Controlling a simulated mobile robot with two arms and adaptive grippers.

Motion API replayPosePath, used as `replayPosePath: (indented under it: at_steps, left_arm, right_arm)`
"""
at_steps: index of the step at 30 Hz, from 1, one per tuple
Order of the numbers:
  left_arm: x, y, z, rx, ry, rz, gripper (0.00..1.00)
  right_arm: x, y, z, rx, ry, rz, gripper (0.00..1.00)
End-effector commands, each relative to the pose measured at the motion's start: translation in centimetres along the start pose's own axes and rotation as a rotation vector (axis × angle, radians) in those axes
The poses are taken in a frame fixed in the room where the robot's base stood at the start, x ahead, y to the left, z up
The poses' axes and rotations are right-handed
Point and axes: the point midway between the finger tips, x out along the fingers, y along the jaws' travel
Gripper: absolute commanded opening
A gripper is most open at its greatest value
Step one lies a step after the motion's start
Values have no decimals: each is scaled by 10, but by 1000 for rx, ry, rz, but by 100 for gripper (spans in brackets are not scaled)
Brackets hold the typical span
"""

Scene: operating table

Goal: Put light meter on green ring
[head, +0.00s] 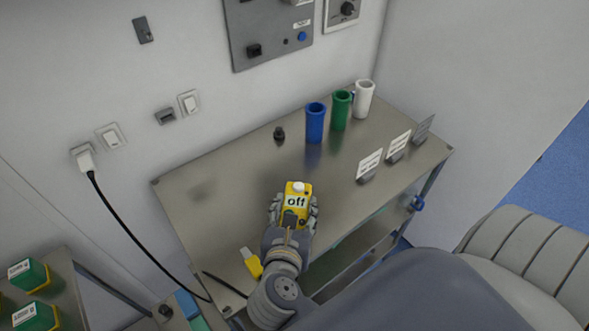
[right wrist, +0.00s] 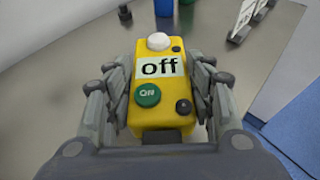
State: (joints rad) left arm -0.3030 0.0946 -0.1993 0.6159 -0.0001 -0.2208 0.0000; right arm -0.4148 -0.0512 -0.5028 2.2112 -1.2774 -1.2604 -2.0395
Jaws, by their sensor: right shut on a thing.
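The light meter (head: 298,200) is a yellow box with a white dome, a display reading "off" and a green ON button, clearest in the right wrist view (right wrist: 160,95). My right gripper (head: 295,208) is shut on it, one finger on each long side, over the front part of the metal table. A green open-topped cylinder (head: 340,112) stands at the back right of the table, apart from the meter. It is the green round thing on this table; I cannot make out a flat ring. My left gripper is not in view.
A blue cylinder (head: 315,124) and a white cylinder (head: 363,99) flank the green one. Several small label signs (head: 369,164) stand along the right front. A small black knob (head: 279,134) sits near the back edge.

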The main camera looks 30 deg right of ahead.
Motion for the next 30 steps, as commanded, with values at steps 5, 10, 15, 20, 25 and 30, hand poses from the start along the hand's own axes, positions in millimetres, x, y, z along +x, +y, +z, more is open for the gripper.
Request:
replayPosePath:
  at_steps: [5,10,15,20,25,30]
  left_arm:
    - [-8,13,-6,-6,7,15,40]
    - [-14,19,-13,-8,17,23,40]
    - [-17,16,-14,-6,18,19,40]
    - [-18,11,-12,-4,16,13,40]
    - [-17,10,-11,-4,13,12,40]
    - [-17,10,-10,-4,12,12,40]
  right_arm:
    - [42,15,18,3,-8,-1,15]
    - [84,30,31,1,-7,-2,15]
    - [118,41,40,0,-5,-2,15]
    - [132,46,42,1,-3,0,15]
    - [140,46,24,-4,1,-2,15]
    - [146,46,10,-2,-1,0,15]
